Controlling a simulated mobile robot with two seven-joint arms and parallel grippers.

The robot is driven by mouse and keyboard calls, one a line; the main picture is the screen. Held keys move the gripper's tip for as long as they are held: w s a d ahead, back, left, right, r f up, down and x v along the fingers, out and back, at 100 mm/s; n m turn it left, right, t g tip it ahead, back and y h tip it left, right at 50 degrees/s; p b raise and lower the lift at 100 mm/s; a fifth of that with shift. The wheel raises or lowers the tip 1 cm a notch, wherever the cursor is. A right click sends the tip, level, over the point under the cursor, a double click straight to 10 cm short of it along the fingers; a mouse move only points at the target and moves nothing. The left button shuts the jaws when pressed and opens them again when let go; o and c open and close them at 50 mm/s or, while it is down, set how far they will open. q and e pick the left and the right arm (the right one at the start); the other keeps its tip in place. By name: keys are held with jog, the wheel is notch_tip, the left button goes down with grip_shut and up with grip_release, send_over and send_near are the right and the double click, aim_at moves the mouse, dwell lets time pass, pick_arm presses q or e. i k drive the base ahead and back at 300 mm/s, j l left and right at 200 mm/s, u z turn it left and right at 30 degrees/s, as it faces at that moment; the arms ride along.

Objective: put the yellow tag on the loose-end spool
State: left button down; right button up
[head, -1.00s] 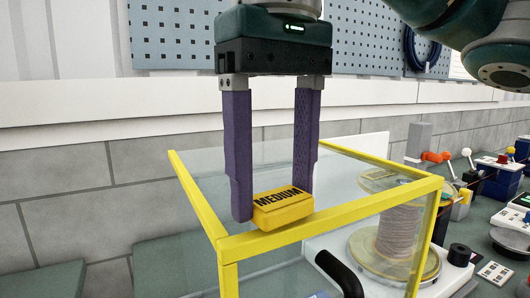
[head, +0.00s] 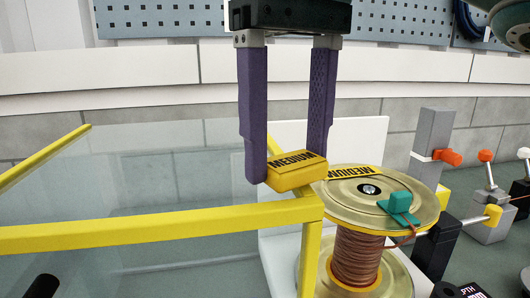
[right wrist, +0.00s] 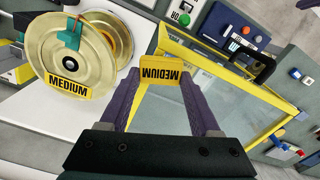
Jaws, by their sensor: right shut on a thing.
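My right gripper (head: 288,165) is shut on the yellow tag (head: 297,175), a small block lettered MEDIUM, held between its purple fingertips. The tag also shows in the right wrist view (right wrist: 160,81). Just right of it in the head view stands a spool of copper-coloured wire (head: 356,258) with gold flanges. A yellow MEDIUM label and a teal clip (head: 399,206) are on its top flange, and a copper strand shows below the clip. The held tag looks apart from the spool in the right wrist view (right wrist: 70,40). My left gripper is not in view.
A glass case with a yellow frame (head: 160,232) lies left of the spool; its corner post (head: 312,250) is close beside the spool and under the tag. A grey post with an orange knob (head: 433,140) and several levers stand to the right.

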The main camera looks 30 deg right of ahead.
aim_at(402, 184)
jog(key=k+l+u, duration=0.15)
jog(key=l, duration=0.25)
jog(key=k+l+u, duration=0.1)
jog(key=l, duration=0.35)
jog(key=k+l+u, duration=0.15)
jog(key=l, duration=0.2)
